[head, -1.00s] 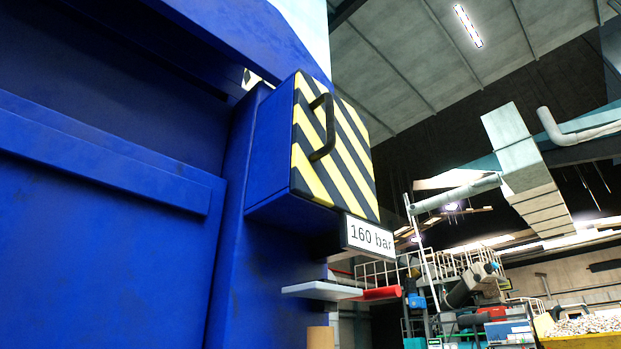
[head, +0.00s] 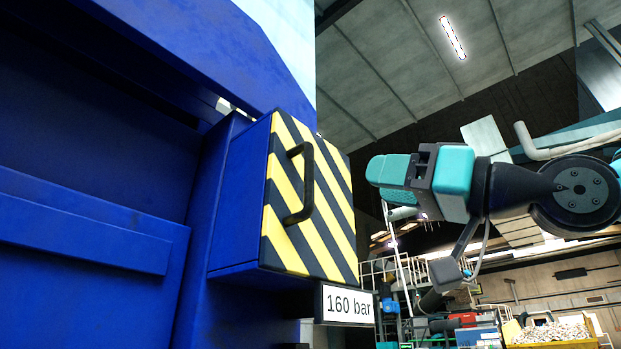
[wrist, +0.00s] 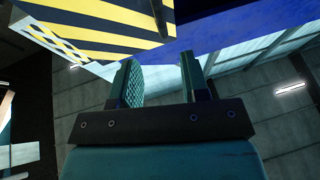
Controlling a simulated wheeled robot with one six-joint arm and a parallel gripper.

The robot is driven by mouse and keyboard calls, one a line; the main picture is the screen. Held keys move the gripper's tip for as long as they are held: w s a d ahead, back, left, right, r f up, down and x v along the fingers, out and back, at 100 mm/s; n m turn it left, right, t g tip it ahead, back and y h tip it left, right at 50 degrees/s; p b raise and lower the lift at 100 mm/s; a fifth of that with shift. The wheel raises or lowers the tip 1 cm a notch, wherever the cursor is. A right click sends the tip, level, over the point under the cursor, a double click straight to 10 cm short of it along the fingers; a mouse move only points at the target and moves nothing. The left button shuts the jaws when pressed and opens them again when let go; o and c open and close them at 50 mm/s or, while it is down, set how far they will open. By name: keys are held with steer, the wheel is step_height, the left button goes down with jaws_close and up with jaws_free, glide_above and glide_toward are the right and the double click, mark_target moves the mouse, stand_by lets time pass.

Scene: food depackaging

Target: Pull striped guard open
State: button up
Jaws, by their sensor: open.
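The striped guard (head: 335,222) is a yellow-and-black panel on the front of a blue box, and it looks closed against it. Its black bar handle (head: 307,190) stands out from the left part of the panel. My gripper (head: 384,171) is to the right of the guard, apart from the handle, with its teal fingers pointing left. In the wrist view the two fingers (wrist: 160,78) are spread with nothing between them. The guard (wrist: 95,28) fills the upper left there, and part of the dark handle (wrist: 160,14) shows at its right end.
The blue machine body (head: 90,200) fills the left side. A "160 bar" sign (head: 347,304) hangs below the guard. Open air lies around my gripper; railings and equipment (head: 470,320) are in the far background.

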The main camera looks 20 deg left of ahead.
mark_target(313, 174)
steer(key=p+x, duration=0.7)
steer(key=x, duration=0.5)
steer(key=shift+r, duration=0.1)
steer(key=shift+w+a, duration=0.1)
steer(key=shift+a, duration=0.35)
jaws_close()
